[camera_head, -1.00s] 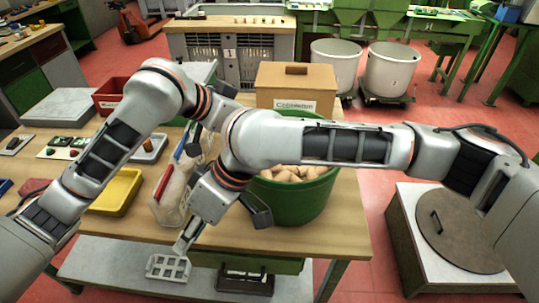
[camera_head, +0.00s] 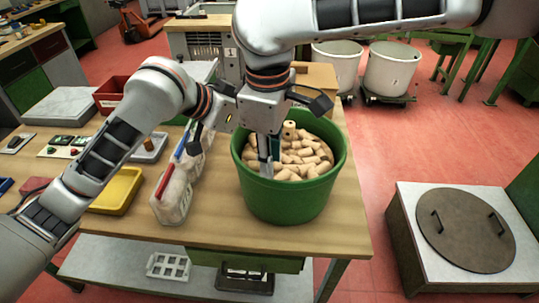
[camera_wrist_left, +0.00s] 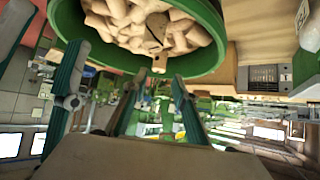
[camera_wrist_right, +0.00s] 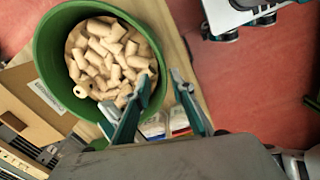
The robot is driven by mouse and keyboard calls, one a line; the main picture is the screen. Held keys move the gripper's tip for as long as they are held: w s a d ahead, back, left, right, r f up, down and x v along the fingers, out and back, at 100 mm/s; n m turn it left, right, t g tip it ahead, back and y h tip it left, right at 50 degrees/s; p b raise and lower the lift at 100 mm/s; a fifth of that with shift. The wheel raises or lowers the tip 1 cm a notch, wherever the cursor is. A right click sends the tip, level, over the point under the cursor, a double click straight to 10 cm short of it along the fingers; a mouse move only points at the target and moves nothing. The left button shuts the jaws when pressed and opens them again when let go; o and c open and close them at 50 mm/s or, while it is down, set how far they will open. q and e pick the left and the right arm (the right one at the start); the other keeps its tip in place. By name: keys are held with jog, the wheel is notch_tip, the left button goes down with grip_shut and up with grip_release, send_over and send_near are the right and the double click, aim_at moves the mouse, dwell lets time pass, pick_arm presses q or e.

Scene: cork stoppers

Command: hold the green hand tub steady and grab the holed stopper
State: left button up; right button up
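The green tub (camera_head: 290,205) stands on the wooden bench, heaped with tan stoppers. One stopper with a dark hole in its end, the holed stopper (camera_wrist_right: 81,91), lies at the far side of the pile; it stands out in the head view (camera_head: 289,130) and near the rim in the left wrist view (camera_wrist_left: 159,64). My right gripper (camera_head: 268,165) is open and empty over the left part of the tub. My left gripper (camera_wrist_left: 160,78) appears open at the tub's rim; whether it touches is unclear.
A yellow tray (camera_head: 118,190) is further left, and a cardboard box (camera_head: 318,76) is behind the tub. The bench's right end is clear.

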send_over(271, 196)
notch_tip(271, 196, down, 7)
jog(key=shift+f, duration=0.15)
grip_shut()
dwell(0.4)
